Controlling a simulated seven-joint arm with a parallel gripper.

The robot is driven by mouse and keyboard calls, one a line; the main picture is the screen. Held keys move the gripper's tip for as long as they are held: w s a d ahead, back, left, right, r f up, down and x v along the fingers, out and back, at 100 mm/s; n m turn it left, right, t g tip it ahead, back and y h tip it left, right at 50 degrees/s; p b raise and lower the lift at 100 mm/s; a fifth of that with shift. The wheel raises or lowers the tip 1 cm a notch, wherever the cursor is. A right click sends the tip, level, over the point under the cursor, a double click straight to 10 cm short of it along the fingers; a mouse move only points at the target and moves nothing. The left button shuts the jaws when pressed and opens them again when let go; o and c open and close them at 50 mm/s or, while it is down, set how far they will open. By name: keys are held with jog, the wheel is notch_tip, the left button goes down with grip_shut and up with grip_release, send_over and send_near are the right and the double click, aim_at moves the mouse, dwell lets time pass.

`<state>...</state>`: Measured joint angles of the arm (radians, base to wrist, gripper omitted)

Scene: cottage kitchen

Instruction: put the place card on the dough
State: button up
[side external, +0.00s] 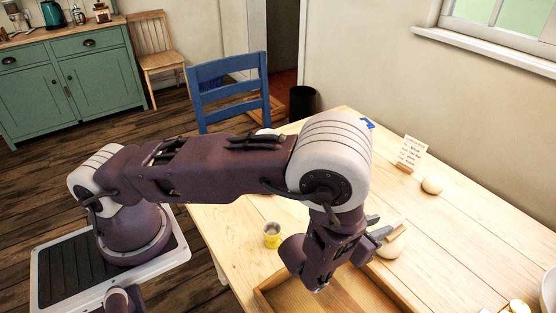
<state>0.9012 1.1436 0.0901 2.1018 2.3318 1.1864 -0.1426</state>
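A thin pale piece (398,222), which looks like the place card, shows at the tips of my gripper (379,227). It is tilted and seen nearly edge-on. A rounded cream lump (391,247), which looks like the dough, is just below it in the picture; I cannot tell whether they touch. My gripper's two grey fingers show a gap between them, but whether they hold the pale piece is unclear. A second, smaller cream lump (432,185) lies farther back. My arm hides part of the table.
A written card in a wooden holder (411,153) stands at the back of the table (480,235). A yellow cup (272,236) stands left of my gripper. A wooden tray (268,300) is at the front. A blue chair (228,88) stands behind. The table's right middle is clear.

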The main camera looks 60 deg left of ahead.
jog(key=s+a+r+n+g+y, duration=0.3)
jog(key=a+r+n+y, duration=0.2)
jog(key=a+r+n, duration=0.5)
jog(key=s+a+r+n+g+y, duration=0.2)
jog(key=s+a+r+n+y, duration=0.35)
jog(key=a, duration=0.65)
jog(key=s+a+r+n+g+h, duration=0.1)
jog(key=s+a+r+n+g, duration=0.15)
jog(key=s+n, duration=0.3)
jog(key=s+a+r+n+g+h, duration=0.1)
jog(key=s+r+n+g+h, duration=0.15)
jog(key=s+n, duration=0.35)
jog(key=s+d+r+n+t+h, duration=0.1)
jog(key=s+d+r+n+h, duration=0.1)
jog(key=s+d+n+h, duration=0.1)
jog(key=s+d+r+n+t+h, duration=0.1)
jog(key=s+d+r+n+h, duration=0.1)
jog(key=s+d+n+h, duration=0.2)
jog(key=s+d+n, duration=0.2)
jog(key=d, duration=0.2)
jog(key=shift+d+r, duration=0.15)
jog(key=shift+r, duration=0.25)
